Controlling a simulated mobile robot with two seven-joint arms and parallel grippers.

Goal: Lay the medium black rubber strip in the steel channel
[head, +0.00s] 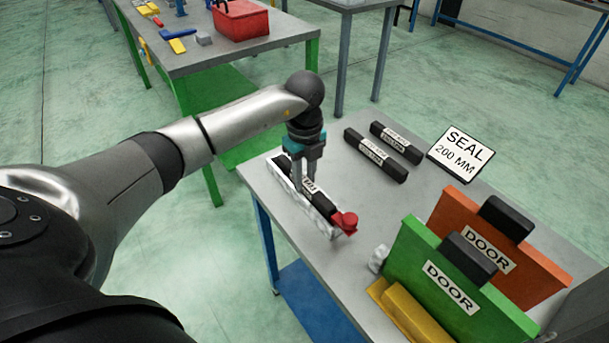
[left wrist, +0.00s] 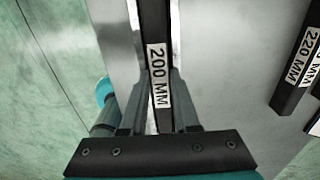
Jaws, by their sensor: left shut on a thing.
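My left gripper (head: 308,182) is shut on a black rubber strip (head: 319,201) at the steel channel (head: 322,228), near the left edge of the table. In the left wrist view the strip (left wrist: 155,35) stands between the two fingers and its label reads 200 MM. Shiny channel walls (left wrist: 176,25) show along the strip. The strip runs along the channel's length; whether it rests on the channel floor or is slightly above it I cannot tell. The far part of the channel is partly hidden by my gripper. My right gripper is not in view.
Two more black strips (head: 376,155) (head: 396,142) lie on the table (head: 370,205) to the right. A sign (head: 459,153) reads SEAL 200 MM. A red piece (head: 346,221) is at the channel's near end. Green (head: 420,245) and orange (head: 550,275) door panels stand at the near right.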

